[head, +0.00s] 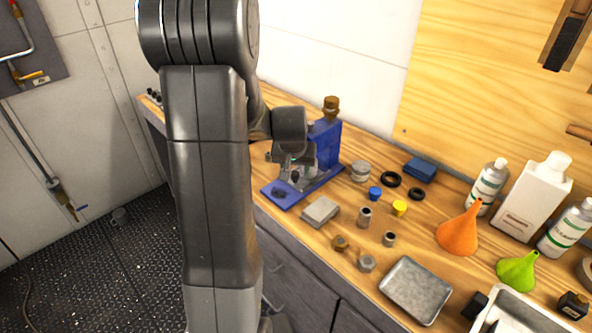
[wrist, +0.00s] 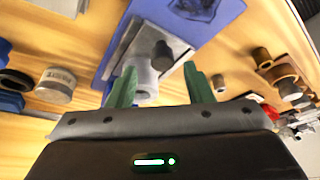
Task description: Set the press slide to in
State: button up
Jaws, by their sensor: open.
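The blue press (head: 329,146) stands on the wooden bench, its flat base reaching toward the front. In the wrist view the blue base (wrist: 228,14) carries a grey plate (wrist: 183,50), which looks like the slide, with a dark knob (wrist: 162,55) on it. A pale metal cylinder (wrist: 144,82) shows beside the knob. My gripper (wrist: 161,80) is open, its green fingers on either side of the cylinder and knob; I cannot tell whether they touch. In the head view my gripper (head: 293,175) is at the press, partly covering it. I cannot tell the slide's position.
A grey block (head: 320,211), small metal parts, black rings (head: 391,179) and a blue box (head: 420,169) lie right of the press. Farther right are an orange funnel (head: 458,232), bottles and a metal tray (head: 415,289). My arm hides the bench's left part.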

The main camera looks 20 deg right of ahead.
jog(key=v, duration=1.2)
jog(key=shift+s+f, duration=0.1)
jog(key=shift+f, duration=0.05)
jog(key=x, duration=1.3)
jog(key=shift+w+f, duration=0.25)
jog(key=shift+f, duration=0.05)
